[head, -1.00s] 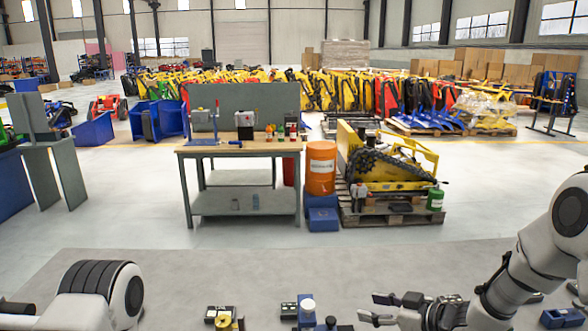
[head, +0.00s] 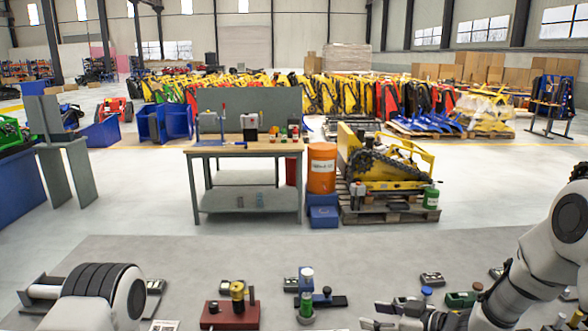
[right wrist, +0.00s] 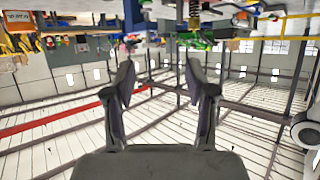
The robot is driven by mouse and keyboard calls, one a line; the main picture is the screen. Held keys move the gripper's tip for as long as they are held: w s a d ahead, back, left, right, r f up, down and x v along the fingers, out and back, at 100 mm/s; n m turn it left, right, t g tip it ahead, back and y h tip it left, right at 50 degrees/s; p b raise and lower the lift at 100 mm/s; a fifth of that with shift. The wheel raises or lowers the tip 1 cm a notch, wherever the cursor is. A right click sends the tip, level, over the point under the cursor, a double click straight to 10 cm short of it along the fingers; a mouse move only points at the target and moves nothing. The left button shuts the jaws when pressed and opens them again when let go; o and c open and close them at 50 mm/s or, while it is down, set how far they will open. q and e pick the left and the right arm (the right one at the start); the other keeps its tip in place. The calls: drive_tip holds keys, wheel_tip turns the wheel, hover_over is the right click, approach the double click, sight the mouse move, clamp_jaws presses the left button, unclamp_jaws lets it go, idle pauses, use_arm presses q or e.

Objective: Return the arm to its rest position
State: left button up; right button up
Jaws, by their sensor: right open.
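My right gripper (head: 385,315) is at the bottom right of the head view, its arm coming in from the right edge. In the right wrist view its two dark fingers (right wrist: 160,88) stand wide apart with nothing between them. That view looks across the hall upside down. My left arm shows only as a rounded white and black link at the bottom left of the head view; its gripper is out of the picture.
A workbench (head: 245,150), an orange barrel (head: 321,168) and a loaded pallet (head: 390,214) stand beyond open floor.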

drive_tip(key=s+f+m+h, duration=0.1)
drive_tip(key=f, duration=0.2)
drive_tip(key=s+f+m+g, duration=0.1)
drive_tip(key=s+f, duration=0.1)
drive_tip(key=f, duration=0.2)
drive_tip(key=s+f+m+h, duration=0.1)
drive_tip(key=s+f, duration=0.1)
drive_tip(key=f, duration=0.1)
drive_tip(key=shift+d+f+m+h, duration=0.25)
drive_tip(key=shift+m+h, duration=0.05)
drive_tip(key=s+d+f+m+g+h, duration=0.25)
drive_tip(key=s+f, duration=0.25)
drive_tip(key=s, duration=0.5)
drive_tip(key=s+d+f+m+g+h, duration=0.1)
drive_tip(key=s+d+f+g+h, duration=0.2)
drive_tip(key=s, duration=0.8)
drive_tip(key=s+d+f+m+g+h, duration=0.1)
drive_tip(key=s+f+m+g, duration=0.15)
drive_tip(key=s+f, duration=0.55)
use_arm(q)
wheel_tip(320, 180, down, 10)
drive_tip(key=b, duration=1)
drive_tip(key=shift+w, duration=0.35)
use_arm(e)
wheel_tip(320, 180, down, 8)
drive_tip(key=s, duration=0.1)
drive_tip(key=shift+s+r, duration=0.25)
